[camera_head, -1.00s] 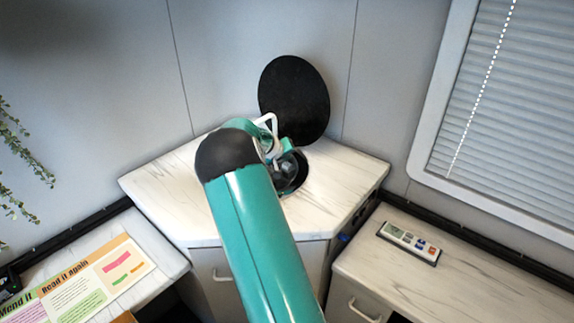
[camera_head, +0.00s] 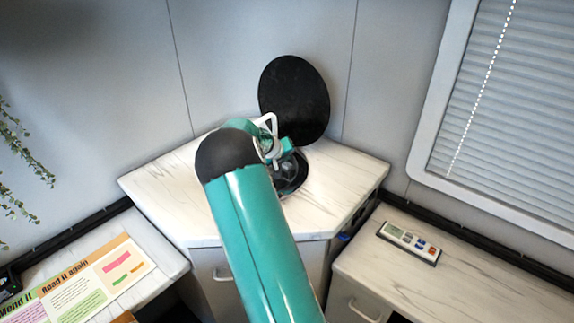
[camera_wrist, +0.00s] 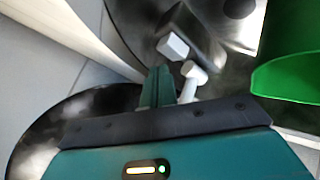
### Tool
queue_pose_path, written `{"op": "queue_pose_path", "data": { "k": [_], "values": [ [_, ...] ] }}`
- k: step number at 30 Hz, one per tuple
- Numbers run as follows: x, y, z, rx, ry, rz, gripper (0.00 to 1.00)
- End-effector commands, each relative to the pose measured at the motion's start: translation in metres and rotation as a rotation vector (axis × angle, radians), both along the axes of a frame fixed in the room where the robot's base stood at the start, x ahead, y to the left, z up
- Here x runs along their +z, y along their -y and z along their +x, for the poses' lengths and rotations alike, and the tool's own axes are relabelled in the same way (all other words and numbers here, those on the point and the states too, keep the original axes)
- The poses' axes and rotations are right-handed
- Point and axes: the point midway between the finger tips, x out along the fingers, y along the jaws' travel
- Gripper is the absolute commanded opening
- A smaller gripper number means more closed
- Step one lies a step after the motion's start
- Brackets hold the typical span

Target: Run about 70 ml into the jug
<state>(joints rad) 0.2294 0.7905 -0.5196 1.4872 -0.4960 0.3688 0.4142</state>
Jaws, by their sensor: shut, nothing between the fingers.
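A bright green vessel (camera_wrist: 290,78), which looks like the jug, shows in part at the right of the wrist view; its level and contents are hidden. A dark grey block (camera_wrist: 190,32) with a white square end (camera_wrist: 172,46) and a white stubby lever (camera_wrist: 190,82), probably a tap, stands left of it. My gripper (camera_wrist: 160,78) is shut and empty, its fingertips close beside the white parts; I cannot tell whether they touch. In the head view my gripper (camera_head: 288,148) is over the round basin (camera_head: 290,180), partly behind my arm. No running water is visible.
A black round lid (camera_head: 295,100) stands raised behind the basin in the corner counter (camera_head: 170,192). A remote-like panel (camera_head: 409,243) lies on the right counter. A printed sheet (camera_head: 95,282) lies on the left counter. A window with blinds (camera_head: 510,110) is at right.

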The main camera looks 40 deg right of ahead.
Motion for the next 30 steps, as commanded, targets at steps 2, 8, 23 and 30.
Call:
{"op": "queue_pose_path", "data": {
  "k": [2, 8, 23, 30],
  "values": [
    [-0.001, 0.0, 0.0, 0.0, 0.0, 0.0, 0.0],
    [-0.007, 0.0, 0.0, -0.001, -0.001, 0.001, 0.0],
    [-0.01, 0.0, 0.0, 0.0, 0.0, 0.0, 0.0],
    [-0.012, 0.0, 0.0, 0.001, -0.001, 0.0, 0.0]
  ]
}}
